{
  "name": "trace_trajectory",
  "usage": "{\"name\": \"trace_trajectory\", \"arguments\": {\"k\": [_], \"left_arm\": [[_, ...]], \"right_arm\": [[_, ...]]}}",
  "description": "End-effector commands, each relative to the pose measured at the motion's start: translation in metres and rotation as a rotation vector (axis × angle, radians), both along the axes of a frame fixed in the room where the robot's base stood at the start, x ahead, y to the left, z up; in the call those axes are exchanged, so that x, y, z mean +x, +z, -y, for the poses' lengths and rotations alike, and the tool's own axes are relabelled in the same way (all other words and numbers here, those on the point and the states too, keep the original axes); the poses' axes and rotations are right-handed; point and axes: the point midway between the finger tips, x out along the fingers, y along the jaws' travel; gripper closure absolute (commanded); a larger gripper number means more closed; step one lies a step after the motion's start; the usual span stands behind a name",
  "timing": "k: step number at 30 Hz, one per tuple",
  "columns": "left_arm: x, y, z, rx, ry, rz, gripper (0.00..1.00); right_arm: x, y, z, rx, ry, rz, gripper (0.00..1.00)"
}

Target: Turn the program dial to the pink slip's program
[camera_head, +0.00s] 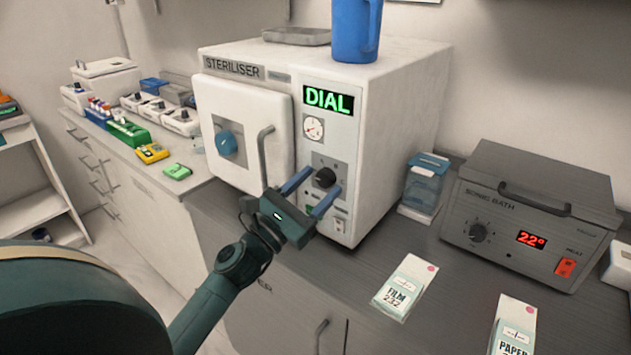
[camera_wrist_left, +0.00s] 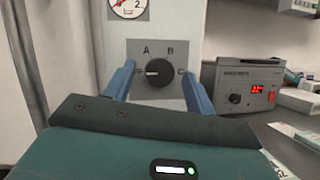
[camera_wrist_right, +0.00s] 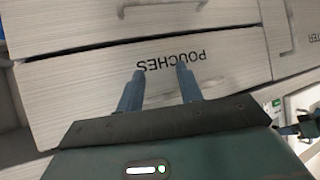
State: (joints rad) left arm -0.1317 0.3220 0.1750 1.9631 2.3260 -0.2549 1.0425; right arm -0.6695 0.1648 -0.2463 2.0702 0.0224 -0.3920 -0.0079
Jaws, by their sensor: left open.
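The white steriliser (camera_head: 385,130) stands on the counter, its display reading DIAL. Its black program dial (camera_head: 325,177) is on a grey plate and shows in the left wrist view (camera_wrist_left: 160,73). There, A and B are above it and C to its right; its white mark points left, where the label is largely hidden. My left gripper (camera_head: 325,179) is open, with its blue fingers either side of the dial; I cannot tell whether they touch it. My right gripper (camera_wrist_right: 160,76) is open and empty before the POUCHES drawer (camera_wrist_right: 215,65). No pink slip can be made out.
A grey sonic bath (camera_head: 535,210) and a clear blue-lidded container (camera_head: 425,185) stand right of the steriliser. FILM (camera_head: 404,288) and PAPER (camera_head: 513,325) packs lie in front. A blue jug (camera_head: 355,30) and a tray (camera_head: 297,36) are on top.

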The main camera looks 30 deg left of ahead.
Motion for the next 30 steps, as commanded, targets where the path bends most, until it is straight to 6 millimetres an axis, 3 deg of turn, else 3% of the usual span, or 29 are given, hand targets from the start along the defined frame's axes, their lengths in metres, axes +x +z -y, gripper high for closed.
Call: {"name": "trace_trajectory", "arguments": {"k": [9, 25, 30], "left_arm": [[0.0026, 0.0005, 0.0006, 0.0, 0.0, -0.001, 0.45], [0.0023, 0.0006, 0.0006, 0.0, 0.0, 0.0, 0.88], [0.0023, 0.0005, 0.0005, 0.006, -0.001, 0.0, 0.89]], "right_arm": [[0.0023, 0.0015, 0.0003, -0.001, -0.001, 0.004, 0.64], [0.0024, 0.0025, 0.0002, -0.001, 0.001, 0.006, 0.64], [0.0023, 0.0023, 0.0001, -0.002, 0.002, 0.006, 0.64]]}}
